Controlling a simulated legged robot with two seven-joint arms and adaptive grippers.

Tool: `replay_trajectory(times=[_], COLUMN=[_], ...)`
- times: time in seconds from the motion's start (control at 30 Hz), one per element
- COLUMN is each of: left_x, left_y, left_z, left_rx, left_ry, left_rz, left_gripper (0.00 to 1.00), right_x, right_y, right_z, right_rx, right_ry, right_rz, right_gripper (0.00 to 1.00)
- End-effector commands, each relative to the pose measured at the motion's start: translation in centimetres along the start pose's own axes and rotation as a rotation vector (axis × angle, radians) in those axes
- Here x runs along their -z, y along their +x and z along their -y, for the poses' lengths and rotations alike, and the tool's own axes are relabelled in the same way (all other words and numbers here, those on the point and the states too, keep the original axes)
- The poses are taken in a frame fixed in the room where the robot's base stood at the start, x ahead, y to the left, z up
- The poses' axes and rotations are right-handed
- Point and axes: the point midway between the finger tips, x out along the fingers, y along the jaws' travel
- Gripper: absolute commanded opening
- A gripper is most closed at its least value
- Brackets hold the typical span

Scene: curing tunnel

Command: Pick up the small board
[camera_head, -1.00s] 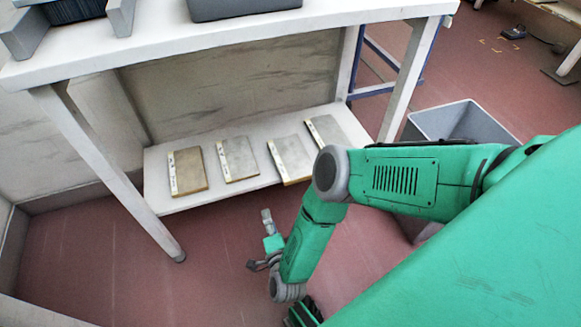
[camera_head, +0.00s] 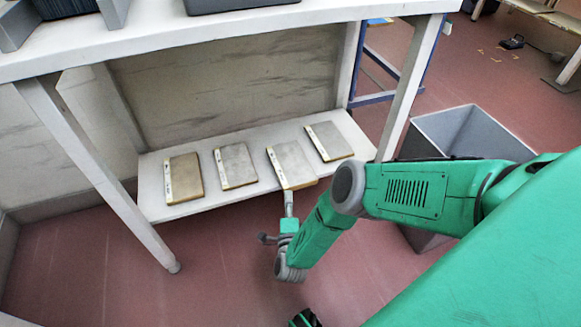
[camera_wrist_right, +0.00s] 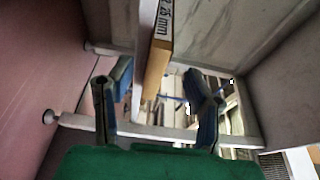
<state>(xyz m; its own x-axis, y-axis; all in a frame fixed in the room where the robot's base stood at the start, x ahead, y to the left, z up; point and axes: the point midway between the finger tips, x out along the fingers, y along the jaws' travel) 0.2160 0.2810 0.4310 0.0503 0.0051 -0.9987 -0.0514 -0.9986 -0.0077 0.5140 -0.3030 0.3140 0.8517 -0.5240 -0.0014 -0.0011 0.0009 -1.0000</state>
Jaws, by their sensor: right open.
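Several thin boards lie flat in a row on the low white shelf (camera_head: 220,206), each with a pale label strip on its left edge. The third board from the left (camera_head: 291,163) juts a little past the shelf's front edge. My right gripper (camera_head: 289,198) is just in front of that overhanging edge. In the right wrist view, a board's tan edge (camera_wrist_right: 155,72) with a "25 mm" label shows between the spread fingers of my open right gripper (camera_wrist_right: 158,80), apart from both. I cannot tell which board is the small one. My left gripper is not in view.
The white table top (camera_head: 330,11) hangs over the shelf, with a leg at the left (camera_head: 110,185) and one at the right (camera_head: 408,90). A grey bin (camera_head: 460,125) stands right of the table. The red floor in front is clear.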

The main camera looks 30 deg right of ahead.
Motion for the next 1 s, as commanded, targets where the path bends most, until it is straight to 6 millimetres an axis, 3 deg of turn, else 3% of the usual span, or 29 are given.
replay_trajectory(times=[0.3, 0.53, 0.57, 0.67, 0.7, 1.0], left_x=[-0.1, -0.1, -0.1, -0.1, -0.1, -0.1], left_y=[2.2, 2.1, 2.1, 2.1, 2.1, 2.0], left_z=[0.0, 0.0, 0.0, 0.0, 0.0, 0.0], left_rx=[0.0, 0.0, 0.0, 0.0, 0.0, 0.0], left_ry=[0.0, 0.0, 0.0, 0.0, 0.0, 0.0], left_rz=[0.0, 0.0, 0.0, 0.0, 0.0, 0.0], left_gripper=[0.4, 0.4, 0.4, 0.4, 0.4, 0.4], right_x=[-0.1, -0.1, -0.1, -0.1, -0.1, -0.1], right_y=[4.4, 4.6, 4.6, 4.6, 4.6, 4.6], right_z=[-0.4, -0.2, -0.2, -0.3, -0.3, -0.1], right_rx=[0.002, 0.001, 0.001, 0.001, 0.0, 0.0], right_ry=[0.0, 0.0, 0.0, 0.0, 0.0, -0.001], right_rz=[-0.002, -0.001, -0.001, -0.001, -0.001, 0.0], right_gripper=[0.46, 0.46, 0.39, 0.04, 0.0, 0.0])
